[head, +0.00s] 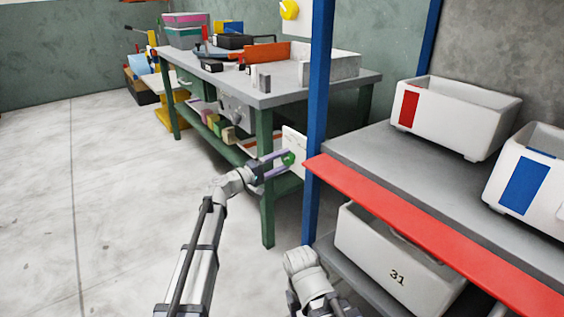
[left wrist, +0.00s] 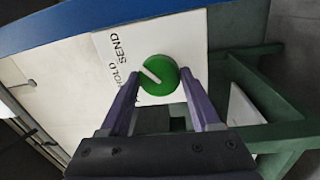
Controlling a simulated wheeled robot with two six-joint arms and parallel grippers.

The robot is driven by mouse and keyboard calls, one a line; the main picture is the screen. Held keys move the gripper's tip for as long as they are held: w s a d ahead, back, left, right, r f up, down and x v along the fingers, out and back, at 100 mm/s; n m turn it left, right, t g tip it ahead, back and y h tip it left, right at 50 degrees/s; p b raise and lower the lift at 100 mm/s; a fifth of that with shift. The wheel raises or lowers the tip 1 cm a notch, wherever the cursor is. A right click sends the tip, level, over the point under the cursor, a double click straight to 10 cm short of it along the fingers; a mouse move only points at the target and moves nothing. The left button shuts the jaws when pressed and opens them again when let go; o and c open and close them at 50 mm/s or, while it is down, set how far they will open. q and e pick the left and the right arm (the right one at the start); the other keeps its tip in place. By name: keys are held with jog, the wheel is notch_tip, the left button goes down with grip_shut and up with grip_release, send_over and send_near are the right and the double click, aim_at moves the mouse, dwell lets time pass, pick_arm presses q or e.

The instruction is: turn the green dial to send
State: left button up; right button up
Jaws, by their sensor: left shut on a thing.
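The green dial (head: 289,159) sits on a white panel (head: 296,141) beside the blue post. In the left wrist view the dial (left wrist: 163,71) is round with a white pointer mark. The mark slants up and left, roughly toward the printed word SEND (left wrist: 118,48). The word HOLD (left wrist: 127,83) is printed beneath SEND in that view. My left gripper (head: 279,165) is shut on the dial, with a purple finger on either side of it. Part of my right arm shows low in the head view; its gripper is not visible.
A blue post (head: 319,90) stands right beside the panel. A grey shelf with a red front edge (head: 420,216) carries white bins (head: 455,118) on the right. A green-legged workbench (head: 265,185) stands behind the dial. The floor at left is clear.

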pick_arm(q)
jog(key=o, duration=1.4)
jog(key=v, duration=0.8)
jog(key=shift+d+b, duration=0.1)
jog(key=shift+b, duration=0.2)
